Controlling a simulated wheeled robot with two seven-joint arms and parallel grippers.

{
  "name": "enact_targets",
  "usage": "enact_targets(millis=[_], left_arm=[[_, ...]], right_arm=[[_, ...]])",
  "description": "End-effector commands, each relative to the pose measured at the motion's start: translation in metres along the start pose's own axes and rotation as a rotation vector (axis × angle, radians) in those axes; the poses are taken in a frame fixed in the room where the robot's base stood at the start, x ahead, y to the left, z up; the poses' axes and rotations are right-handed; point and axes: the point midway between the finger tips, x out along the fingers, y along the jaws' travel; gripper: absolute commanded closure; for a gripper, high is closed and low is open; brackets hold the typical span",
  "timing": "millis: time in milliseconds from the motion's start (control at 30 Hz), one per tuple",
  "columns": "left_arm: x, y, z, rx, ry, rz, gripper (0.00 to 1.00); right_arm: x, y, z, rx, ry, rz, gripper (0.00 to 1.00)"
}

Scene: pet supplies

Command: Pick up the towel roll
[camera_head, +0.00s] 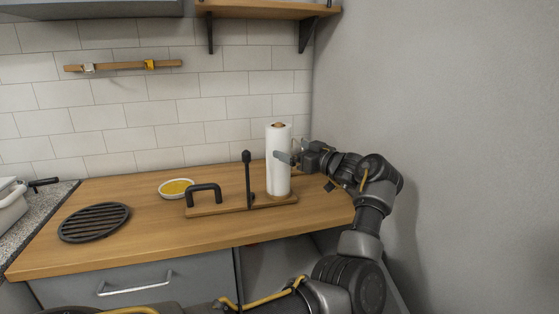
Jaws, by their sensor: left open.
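The white towel roll (279,170) stands upright on the right end of a wooden holder base (228,207). A brown tip shows at its top. A black post stands just left of the roll on the same base. My left gripper (284,157) reaches the roll from the right at about mid-height. It is open, with one grey finger across the front of the roll; the other finger is hidden or unclear. I cannot tell whether the finger touches the roll. My right gripper is out of view.
A black handle (203,190) rises from the holder's left end. A white bowl with yellow contents (178,188) and a round black slatted trivet (95,222) lie on the wooden counter (140,247). A grey wall (450,130) bounds the right side; a shelf (265,9) hangs above.

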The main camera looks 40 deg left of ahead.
Motion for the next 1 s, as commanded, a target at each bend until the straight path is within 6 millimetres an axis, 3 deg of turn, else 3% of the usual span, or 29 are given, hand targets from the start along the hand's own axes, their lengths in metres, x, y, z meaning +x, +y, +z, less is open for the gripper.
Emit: enact_targets(millis=[167,467,733,1000], left_arm=[[0.025,0.001,-0.001,0.002,0.0,0.001,0.03],[0.037,0.003,-0.002,0.001,0.0,0.003,0.03],[0.075,0.005,-0.002,0.0,0.0,0.004,0.03],[0.079,0.006,0.0,0.0,-0.001,0.006,0.03]], right_arm=[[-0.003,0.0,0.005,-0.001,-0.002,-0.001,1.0],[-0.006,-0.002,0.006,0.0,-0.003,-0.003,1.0],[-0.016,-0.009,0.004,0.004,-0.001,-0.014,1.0],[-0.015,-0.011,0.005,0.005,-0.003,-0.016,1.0]])
